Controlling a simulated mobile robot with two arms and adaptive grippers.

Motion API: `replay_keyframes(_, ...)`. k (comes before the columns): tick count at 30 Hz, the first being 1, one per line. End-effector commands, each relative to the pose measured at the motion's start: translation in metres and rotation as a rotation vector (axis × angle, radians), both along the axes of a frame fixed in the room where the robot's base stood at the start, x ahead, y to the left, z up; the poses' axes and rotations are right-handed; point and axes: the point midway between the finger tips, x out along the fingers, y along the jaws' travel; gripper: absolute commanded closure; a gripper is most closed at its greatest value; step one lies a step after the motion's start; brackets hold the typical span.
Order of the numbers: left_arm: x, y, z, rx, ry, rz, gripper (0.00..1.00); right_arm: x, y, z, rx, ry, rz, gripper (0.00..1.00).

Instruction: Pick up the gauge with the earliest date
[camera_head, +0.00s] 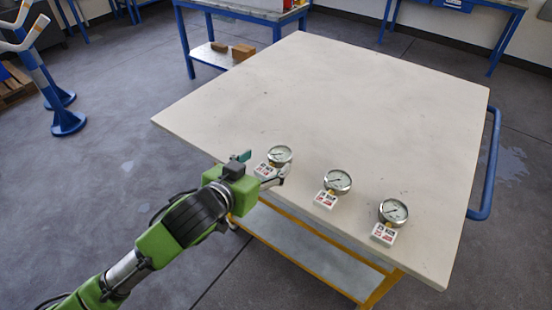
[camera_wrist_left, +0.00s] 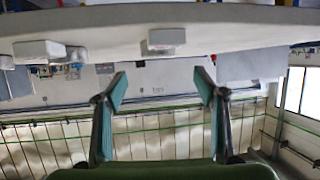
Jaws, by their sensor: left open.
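Three round gauges with white dials stand in a row along the near edge of the table, each with a white tag block in front: the left gauge (camera_head: 279,155), the middle gauge (camera_head: 337,181) and the right gauge (camera_head: 393,211). The dates on their tags are too small to read. My left gripper (camera_head: 264,166) is at the near table edge, close to the left gauge and partly in front of its tag. In the left wrist view the gripper (camera_wrist_left: 160,92) is open with nothing between its fingers. White blocks (camera_wrist_left: 166,37) show beyond it. My right gripper is out of view.
The pale table top (camera_head: 340,95) is bare behind the gauges. A blue rail (camera_head: 489,165) runs along its right side. A blue workbench (camera_head: 245,15) with brown blocks on its lower shelf stands behind, and a blue stand (camera_head: 66,120) is at the left.

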Motion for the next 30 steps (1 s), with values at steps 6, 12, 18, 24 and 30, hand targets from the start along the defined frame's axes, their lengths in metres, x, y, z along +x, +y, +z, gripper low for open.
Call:
replay_keyframes(6, 0.027, -0.014, -0.011, 0.0, 0.0, 0.0, 0.36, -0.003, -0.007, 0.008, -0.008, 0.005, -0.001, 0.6)
replay_keyframes(12, 0.035, -0.019, -0.017, 0.0, 0.0, -0.001, 0.36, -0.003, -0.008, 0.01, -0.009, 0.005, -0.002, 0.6)
replay_keyframes(18, 0.049, -0.028, -0.025, 0.002, 0.001, 0.0, 0.36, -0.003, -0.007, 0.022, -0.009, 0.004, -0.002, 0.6)
replay_keyframes(24, 0.067, -0.039, -0.037, 0.001, 0.0, 0.0, 0.36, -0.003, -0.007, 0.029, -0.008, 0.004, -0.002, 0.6)
replay_keyframes(30, 0.074, -0.042, -0.042, 0.002, -0.001, -0.001, 0.36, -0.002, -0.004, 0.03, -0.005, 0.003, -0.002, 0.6)
